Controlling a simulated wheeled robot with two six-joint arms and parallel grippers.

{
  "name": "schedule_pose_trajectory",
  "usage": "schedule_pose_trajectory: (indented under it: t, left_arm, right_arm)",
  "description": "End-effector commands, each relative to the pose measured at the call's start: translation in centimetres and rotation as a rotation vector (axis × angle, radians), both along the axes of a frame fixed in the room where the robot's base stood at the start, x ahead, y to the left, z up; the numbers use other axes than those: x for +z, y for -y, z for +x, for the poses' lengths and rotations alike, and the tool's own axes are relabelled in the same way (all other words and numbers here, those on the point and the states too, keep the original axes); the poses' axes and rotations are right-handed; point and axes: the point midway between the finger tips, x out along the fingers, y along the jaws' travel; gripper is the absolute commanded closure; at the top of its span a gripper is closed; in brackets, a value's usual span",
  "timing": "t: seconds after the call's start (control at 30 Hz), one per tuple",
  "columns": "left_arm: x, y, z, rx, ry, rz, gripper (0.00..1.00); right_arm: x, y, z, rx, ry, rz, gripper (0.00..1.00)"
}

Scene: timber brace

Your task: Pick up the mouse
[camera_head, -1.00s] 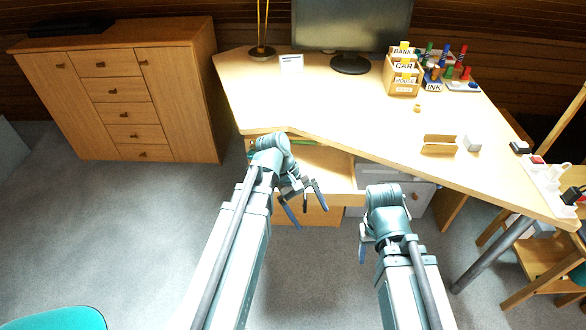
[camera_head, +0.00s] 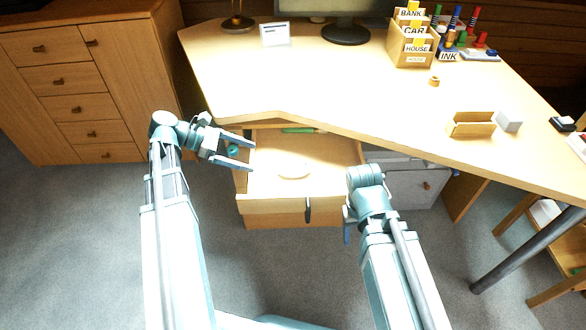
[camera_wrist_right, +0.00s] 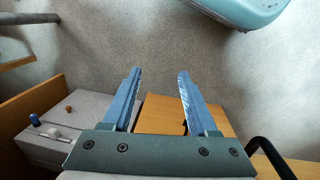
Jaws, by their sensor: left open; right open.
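A pale, rounded object that looks like the mouse (camera_head: 294,171) lies in the open desk drawer (camera_head: 270,186), toward its front. My left gripper (camera_head: 250,156) is open and empty over the drawer's left side, its fingers pointing right toward the mouse but apart from it. My right gripper (camera_head: 347,226) hangs to the right of the drawer front, mostly hidden by its own wrist. In the right wrist view its fingers (camera_wrist_right: 159,74) are apart with nothing between them. The mouse does not show in that view.
The desktop (camera_head: 300,85) overhangs the drawer's back. A green item (camera_head: 298,130) lies at the back of the drawer. A card box (camera_head: 412,45), a small wooden holder (camera_head: 472,124) and a grey block (camera_head: 508,121) stand on the desk. A wooden cabinet (camera_head: 70,80) stands at left.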

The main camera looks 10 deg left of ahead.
Motion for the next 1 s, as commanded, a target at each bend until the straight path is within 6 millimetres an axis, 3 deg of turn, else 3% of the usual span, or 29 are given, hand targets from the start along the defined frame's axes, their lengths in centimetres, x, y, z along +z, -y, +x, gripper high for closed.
schedule_pose_trajectory:
  t: [0.1,0.3,0.77,1.0]
  left_arm:
    - [-1.7,2.2,0.4,-0.005,0.002,0.0,0.0]
    - [-3.2,5.1,1.3,-0.005,0.001,0.001,0.0]
    - [-3.8,6.8,1.9,-0.003,0.0,0.001,0.0]
    - [-4.8,9.5,2.6,-0.005,0.001,0.002,0.0]
  right_arm:
    - [-1.7,0.0,0.0,0.001,0.001,-0.002,0.41]
    - [-3.2,0.1,0.1,0.002,0.002,-0.003,0.41]
    - [-3.7,0.0,0.1,0.004,0.001,-0.001,0.41]
    - [-4.7,0.0,0.1,0.006,0.001,0.0,0.41]
